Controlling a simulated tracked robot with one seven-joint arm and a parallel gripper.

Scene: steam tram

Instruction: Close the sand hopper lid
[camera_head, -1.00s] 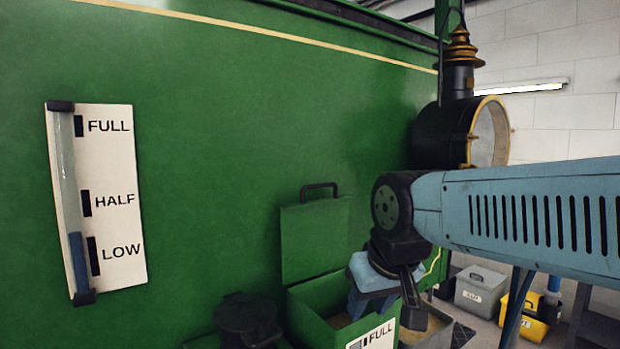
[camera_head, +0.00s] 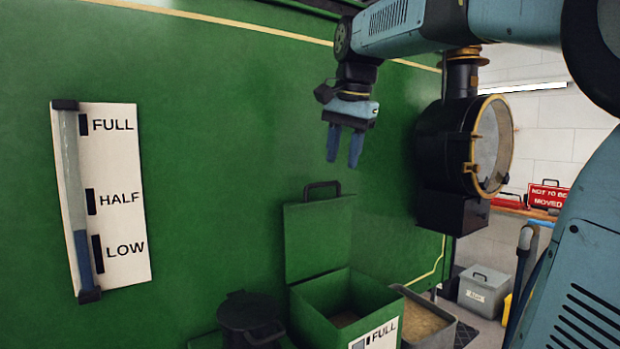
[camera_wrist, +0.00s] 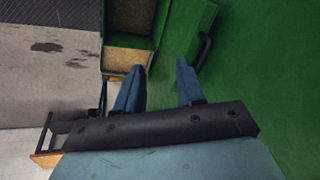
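In the wrist view the hopper (camera_wrist: 131,20) is at the top, and the lid's handle (camera_wrist: 204,50) shows right of the fingers. My gripper (camera_head: 344,160) hangs above the lid, fingers pointing down, apart from it. Its two blue fingers (camera_wrist: 158,85) are spread with nothing between them.
A grey bin of sand (camera_head: 428,318) stands right of the hopper. A black lidded pot (camera_head: 250,320) is on its left. The water gauge (camera_head: 100,195) is on the tram side. A black round lamp-like housing (camera_head: 465,150) juts out at right. A grey box (camera_head: 484,290) sits on the floor.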

